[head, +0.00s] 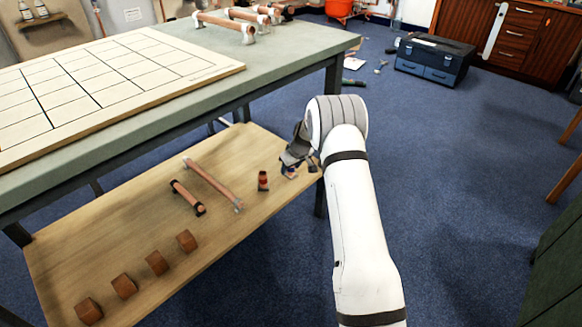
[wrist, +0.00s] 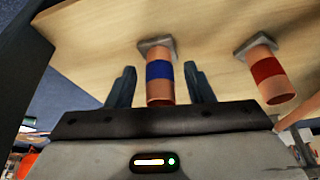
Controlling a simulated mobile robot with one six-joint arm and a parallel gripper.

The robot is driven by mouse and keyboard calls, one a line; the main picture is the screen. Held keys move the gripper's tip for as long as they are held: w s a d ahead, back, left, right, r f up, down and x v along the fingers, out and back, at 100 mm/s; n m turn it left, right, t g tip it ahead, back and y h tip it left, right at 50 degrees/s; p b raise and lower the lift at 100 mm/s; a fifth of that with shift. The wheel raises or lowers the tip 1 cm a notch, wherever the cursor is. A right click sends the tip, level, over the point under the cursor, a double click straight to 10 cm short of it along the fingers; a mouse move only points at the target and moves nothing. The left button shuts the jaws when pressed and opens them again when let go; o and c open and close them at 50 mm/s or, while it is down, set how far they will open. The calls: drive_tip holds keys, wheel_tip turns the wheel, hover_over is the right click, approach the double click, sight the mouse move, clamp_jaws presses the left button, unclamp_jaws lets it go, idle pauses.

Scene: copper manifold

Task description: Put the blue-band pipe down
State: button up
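The blue-band pipe is a short copper stub with a blue band and a square grey fitting at one end. In the wrist view the pipe (wrist: 160,84) is between the two fingers of my gripper (wrist: 160,88), with a visible gap on each side. Its square end appears to meet the wooden lower shelf (wrist: 100,40). In the head view my gripper (head: 298,158) is over the shelf's right end, and a bit of the blue band (head: 289,171) shows beneath it. My gripper is open around the pipe, and its far side is hidden.
A red-band pipe (head: 263,181) stands just left of my gripper. A long copper pipe (head: 213,185), a shorter black-ended pipe (head: 188,198) and several brown blocks (head: 157,263) are on the shelf. The worktop (head: 300,48) and its leg (head: 333,85) are close by.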

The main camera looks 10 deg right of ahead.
drive_tip(key=shift+r, duration=0.15)
drive_tip(key=s+r+m+p, duration=0.1)
drive_tip(key=s+r+p, duration=0.1)
drive_tip(key=s+r, duration=0.6)
drive_tip(key=s+r+p, duration=0.3)
drive_tip(key=s+r, duration=0.1)
drive_tip(key=r, duration=0.7)
drive_tip(key=s+r+m+g, duration=0.1)
drive_tip(key=s+r, duration=0.2)
drive_tip(key=s, duration=0.8)
drive_tip(key=s+a+r+m+g+h, duration=0.1)
drive_tip(key=s+r, duration=0.2)
drive_tip(key=s, duration=0.9)
drive_tip(key=s+a+r+m+g, duration=0.1)
drive_tip(key=s+r+m, duration=0.1)
drive_tip(key=s, duration=1)
drive_tip(key=shift+r+h, duration=0.4)
drive_tip(key=shift+r, duration=0.2)
